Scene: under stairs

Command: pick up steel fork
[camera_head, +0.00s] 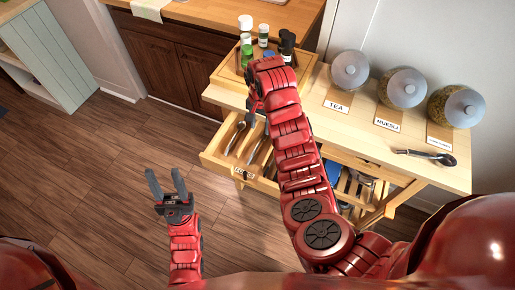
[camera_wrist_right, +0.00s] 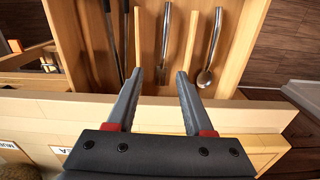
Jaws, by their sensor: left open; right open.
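In the right wrist view, a slim steel utensil (camera_wrist_right: 165,35) lies lengthwise in the middle compartment of the open drawer (camera_wrist_right: 247,40). Its near end is too unclear to confirm it as the steel fork. A steel spoon (camera_wrist_right: 206,77) lies in the compartment to the right. In the head view my right gripper (camera_head: 254,103) is over the drawer, partly hidden by its arm. My left gripper (camera_head: 165,177) is open and empty above the floor.
Dark-handled utensils (camera_wrist_right: 113,35) lie in the left compartment, beside wooden dividers (camera_wrist_right: 190,38). A wooden tray (camera_head: 228,72) with spice jars (camera_head: 246,38) stands on the tabletop. Glass jars (camera_head: 402,88) and a dark utensil (camera_head: 428,156) are farther right.

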